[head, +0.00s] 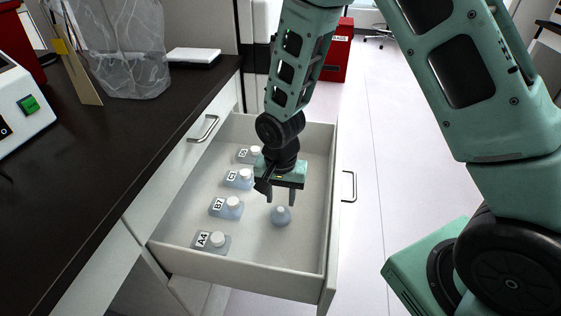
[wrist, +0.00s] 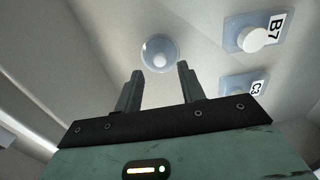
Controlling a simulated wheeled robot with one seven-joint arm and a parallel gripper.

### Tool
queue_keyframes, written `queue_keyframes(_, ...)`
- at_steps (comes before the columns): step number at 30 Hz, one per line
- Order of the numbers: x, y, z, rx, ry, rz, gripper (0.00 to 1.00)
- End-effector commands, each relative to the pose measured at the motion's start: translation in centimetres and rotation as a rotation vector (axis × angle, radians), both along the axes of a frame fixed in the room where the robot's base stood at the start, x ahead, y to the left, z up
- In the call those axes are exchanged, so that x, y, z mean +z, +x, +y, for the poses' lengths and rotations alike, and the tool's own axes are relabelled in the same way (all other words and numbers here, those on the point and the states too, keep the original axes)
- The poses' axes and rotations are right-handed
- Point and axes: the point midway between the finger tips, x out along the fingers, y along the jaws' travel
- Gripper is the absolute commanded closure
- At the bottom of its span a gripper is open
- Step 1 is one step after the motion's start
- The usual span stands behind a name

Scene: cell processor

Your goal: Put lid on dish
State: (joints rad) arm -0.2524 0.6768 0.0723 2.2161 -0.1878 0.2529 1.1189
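A round, clear bluish piece with a white knob (head: 281,216) rests on the floor of the open drawer (head: 300,250). I cannot tell whether it is the lid, the dish or both together. It also shows in the wrist view (wrist: 160,54), just beyond the fingertips and between their lines. My gripper (head: 280,201) is inside the drawer, pointing down, above and slightly behind this round piece. Its two fingers are apart with nothing between them, as the wrist view (wrist: 160,69) shows. No other dish or lid is clearly visible.
The dark counter (head: 100,180) lies to the left. The drawer's right wall (head: 331,190) is close to my gripper.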

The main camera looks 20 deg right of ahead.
Motion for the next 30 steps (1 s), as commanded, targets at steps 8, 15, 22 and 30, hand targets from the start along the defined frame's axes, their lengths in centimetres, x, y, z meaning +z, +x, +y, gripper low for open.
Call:
queue_keyframes(8,7.0,0.1,0.1,0.000,0.001,-0.005,0.60)
queue_keyframes(15,11.3,0.0,0.0,0.000,0.001,-0.002,0.60)
queue_keyframes(22,12.8,0.0,0.0,-0.001,0.001,0.001,0.60)
queue_keyframes(30,12.9,0.0,0.0,-0.001,0.001,0.001,0.60)
